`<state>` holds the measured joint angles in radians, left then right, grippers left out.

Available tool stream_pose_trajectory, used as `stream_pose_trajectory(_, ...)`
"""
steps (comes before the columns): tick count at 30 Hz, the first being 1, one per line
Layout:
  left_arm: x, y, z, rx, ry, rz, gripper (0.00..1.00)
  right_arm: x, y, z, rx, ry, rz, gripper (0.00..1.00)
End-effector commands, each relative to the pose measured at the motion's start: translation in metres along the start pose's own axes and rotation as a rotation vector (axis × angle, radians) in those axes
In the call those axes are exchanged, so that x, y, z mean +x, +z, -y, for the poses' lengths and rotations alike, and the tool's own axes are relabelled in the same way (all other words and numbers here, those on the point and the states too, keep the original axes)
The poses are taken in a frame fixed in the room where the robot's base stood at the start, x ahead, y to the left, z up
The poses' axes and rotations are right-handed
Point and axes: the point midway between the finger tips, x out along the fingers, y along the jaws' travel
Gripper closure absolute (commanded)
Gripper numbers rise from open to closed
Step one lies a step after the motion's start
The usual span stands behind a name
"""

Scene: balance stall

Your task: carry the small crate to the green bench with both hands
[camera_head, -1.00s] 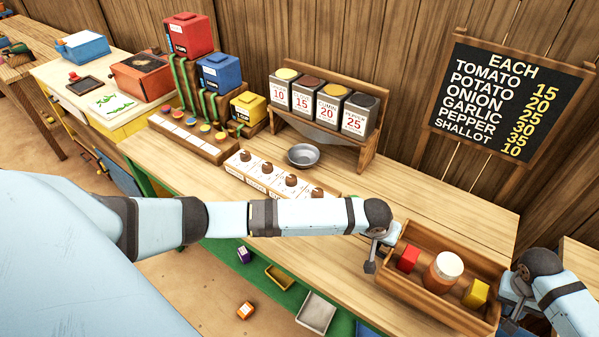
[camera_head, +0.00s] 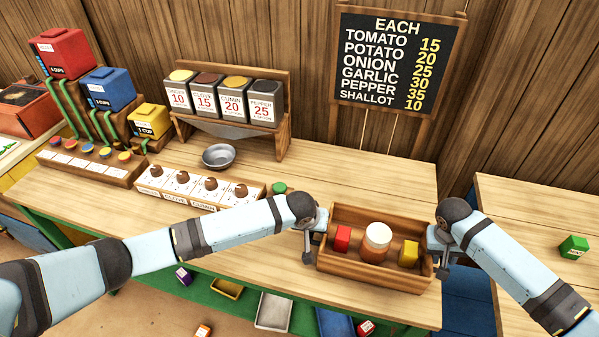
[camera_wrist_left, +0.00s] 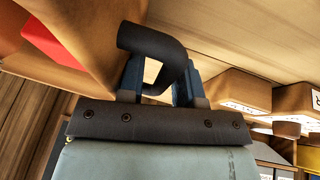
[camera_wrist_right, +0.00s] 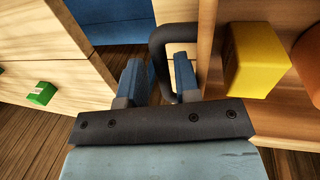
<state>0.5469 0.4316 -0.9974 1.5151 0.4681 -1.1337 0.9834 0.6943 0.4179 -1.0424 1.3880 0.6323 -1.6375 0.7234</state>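The small wooden crate (camera_head: 345,268) stands level at the right end of a wood-topped bench (camera_head: 400,308) with green lower parts. It holds a red block (camera_head: 342,238), a jar with a pale lid (camera_head: 377,240) and a yellow block (camera_head: 408,252). My left gripper (camera_wrist_left: 158,78) is at the crate's left-end dark handle (camera_wrist_left: 150,40), fingers apart and the handle running across them. My right gripper (camera_wrist_right: 158,75) is at the right-end handle (camera_wrist_right: 158,60), with the fingers apart on either side of its bar. I cannot tell whether the crate touches the bench top.
A second wooden bench (camera_head: 520,215) stands at the right across a gap, with a small green box (camera_head: 573,246) on it. Left of the crate are a metal bowl (camera_head: 219,156), a knobbed rack (camera_head: 200,187) and spice bins (camera_head: 225,98). A price board (camera_head: 398,60) stands behind.

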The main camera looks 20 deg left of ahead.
Motion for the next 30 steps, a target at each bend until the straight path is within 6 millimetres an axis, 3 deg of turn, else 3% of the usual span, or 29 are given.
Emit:
stream_pose_trajectory(8, -0.002, -0.0009, -0.0022, 0.0, 0.005, -0.001, 0.6, -0.0024, 0.0, 0.0021, -0.003, -0.005, -0.002, 0.6)
stream_pose_trajectory(9, -0.0021, -0.001, -0.0025, 0.0, 0.005, -0.002, 0.64, -0.0025, 0.0, 0.0023, -0.003, -0.005, -0.002, 0.6)
stream_pose_trajectory(13, -0.0024, -0.0011, -0.0034, 0.0, 0.007, -0.002, 0.34, -0.0029, 0.0001, 0.0031, -0.004, -0.006, -0.003, 0.6)
stream_pose_trajectory(15, -0.0027, -0.0011, -0.0044, 0.0, 0.009, -0.002, 0.24, -0.0032, 0.0002, 0.0039, -0.006, -0.007, -0.003, 0.6)
stream_pose_trajectory(30, -0.004, -0.0011, -0.0084, 0.001, 0.018, -0.004, 0.29, -0.004, 0.0013, 0.0077, -0.012, -0.014, -0.004, 0.6)
